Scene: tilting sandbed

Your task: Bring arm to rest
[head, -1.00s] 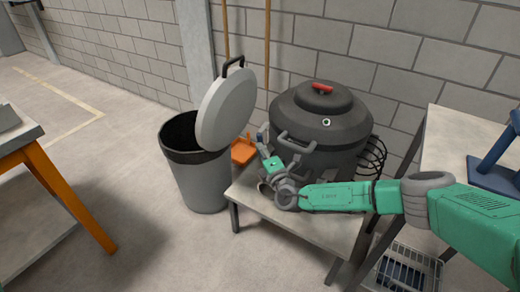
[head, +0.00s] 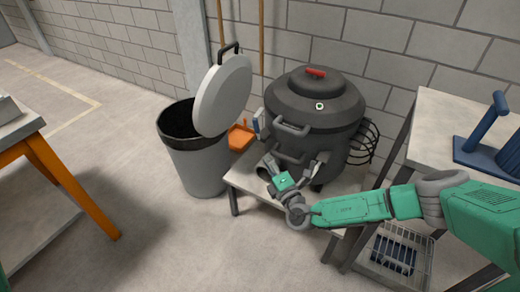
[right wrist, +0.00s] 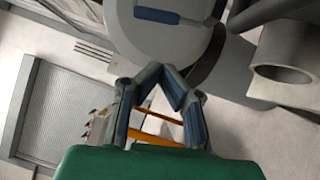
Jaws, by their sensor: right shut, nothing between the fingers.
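My right arm (head: 350,208) reaches in from the right in the head view. Its gripper (head: 268,160) is low in front of the dark round vessel (head: 315,110), beside its lower front. The right wrist view shows the gripper (right wrist: 168,68) with its fingertips together and nothing between them. In the head view the fingers are small and blend with the grey parts behind them, so I cannot tell whether they touch the vessel. My left gripper is not in view.
The vessel stands on a low table (head: 250,185). A grey bin (head: 195,165) with its lid (head: 222,95) raised stands to the left, an orange dustpan (head: 240,136) behind. A bench (head: 445,125) with a blue stand (head: 490,150) is at right. Floor in front is clear.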

